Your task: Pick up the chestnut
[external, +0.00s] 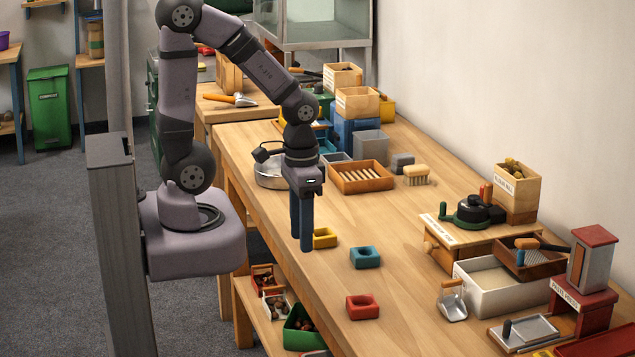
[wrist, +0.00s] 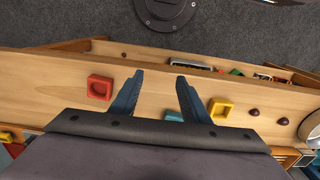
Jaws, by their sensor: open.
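Two dark brown chestnuts lie on the bench top in the wrist view, one (wrist: 254,111) right of the yellow hollow block and one (wrist: 283,121) further right, near a round metal bowl. I cannot make them out in the external view, where my arm covers part of that area. My gripper (external: 302,240) points down near the bench's front edge, left of the yellow block. In the wrist view its two blue fingers (wrist: 160,79) are spread apart with nothing between them. The chestnuts are to the right of the fingers there.
A yellow (external: 324,238), a teal (external: 365,257) and a red (external: 362,306) hollow block stand on the bench (external: 420,270). The metal bowl (external: 268,176) is behind my gripper. Crates with chestnuts sit on a lower shelf.

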